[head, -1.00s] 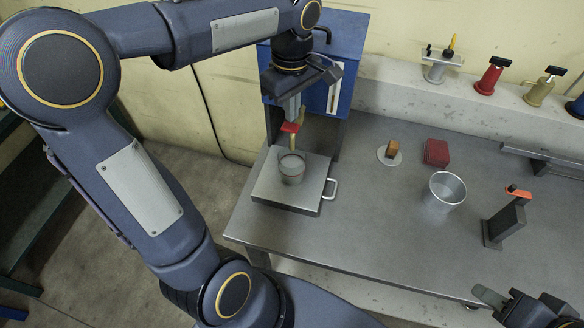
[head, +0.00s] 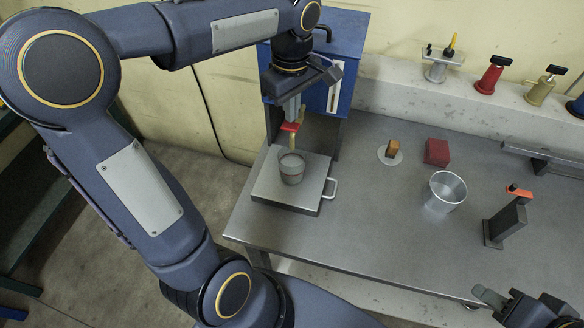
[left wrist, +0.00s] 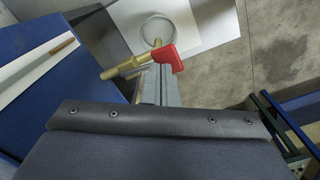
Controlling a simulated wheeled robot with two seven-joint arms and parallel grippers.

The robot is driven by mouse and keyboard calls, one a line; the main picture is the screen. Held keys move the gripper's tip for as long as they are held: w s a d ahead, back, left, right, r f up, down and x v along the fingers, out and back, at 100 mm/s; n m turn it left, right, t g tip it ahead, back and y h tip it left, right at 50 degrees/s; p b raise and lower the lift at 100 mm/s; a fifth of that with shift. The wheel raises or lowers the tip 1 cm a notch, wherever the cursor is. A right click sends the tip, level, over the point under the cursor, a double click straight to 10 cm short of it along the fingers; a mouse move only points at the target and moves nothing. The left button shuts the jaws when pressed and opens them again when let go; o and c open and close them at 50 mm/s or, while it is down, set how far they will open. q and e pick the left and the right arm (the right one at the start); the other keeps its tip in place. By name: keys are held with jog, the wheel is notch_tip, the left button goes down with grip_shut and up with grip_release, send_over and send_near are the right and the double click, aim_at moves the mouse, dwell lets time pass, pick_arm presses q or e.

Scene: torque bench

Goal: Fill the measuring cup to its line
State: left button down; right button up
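The measuring cup (head: 291,172) is clear, with a reddish line around it, and stands upright on a square metal plate with a handle (head: 262,187). Grey-looking liquid reaches close to its rim. The cup's round rim also shows in the left wrist view (left wrist: 157,30). A brass tap (left wrist: 125,68) with a red lever (left wrist: 166,58) is above the cup; its lever also shows in the head view (head: 289,127). My left gripper (left wrist: 162,72) is at the lever, its fingers close together and apparently shut on it. My right gripper (head: 522,300) is open and empty at the lower right.
A blue cabinet (head: 350,40) stands behind the tap. The bench front is clear.

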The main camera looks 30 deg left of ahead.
pick_arm(q)
jog(key=shift+f+b, duration=0.8)
jog(key=shift+f, duration=0.45)
jog(key=shift+r, duration=0.1)
dwell(2.2)
jog(key=shift+r+p, duration=1.25)
jog(key=shift+r, duration=0.15)
notch_tip(320, 180, up, 4)
jog(key=p, duration=0.3)
jog(key=shift+p, duration=0.4)
